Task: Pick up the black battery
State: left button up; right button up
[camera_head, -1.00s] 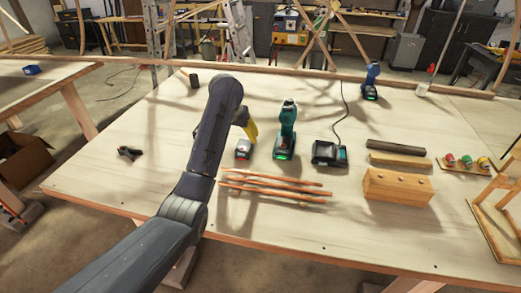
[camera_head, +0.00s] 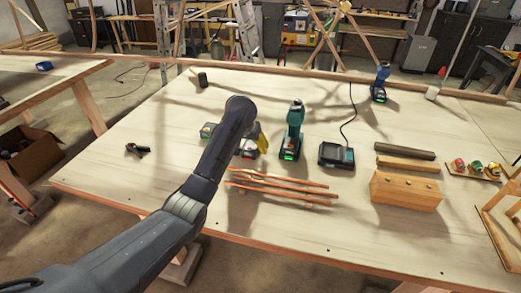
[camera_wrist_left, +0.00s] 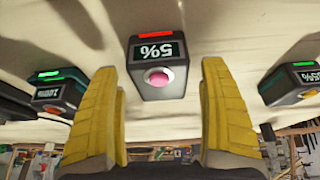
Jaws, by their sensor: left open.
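My left gripper (camera_head: 256,142) is open, its yellow fingers pointing down at the table beside a dark battery (camera_head: 248,153). In the left wrist view, which looks upside down, this battery (camera_wrist_left: 157,80) has a red light bar, a 5% display and a pink round button. It lies ahead, in line with the gap between the open fingers (camera_wrist_left: 160,72), with no visible grip on it. A second battery (camera_head: 207,130) with a green light is partly hidden by my arm; it also shows in the wrist view (camera_wrist_left: 293,84). My right gripper is out of view.
A charger (camera_head: 336,156) with a cable lies farther right. Thin sticks (camera_head: 285,187) lie in front, and a wooden block (camera_head: 405,191) to the right. The table's left part is mostly clear.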

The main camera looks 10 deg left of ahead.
pick_arm(q)
jog(key=shift+f, duration=0.1)
jog(key=shift+c, duration=0.4)
jog(key=c, duration=1.5)
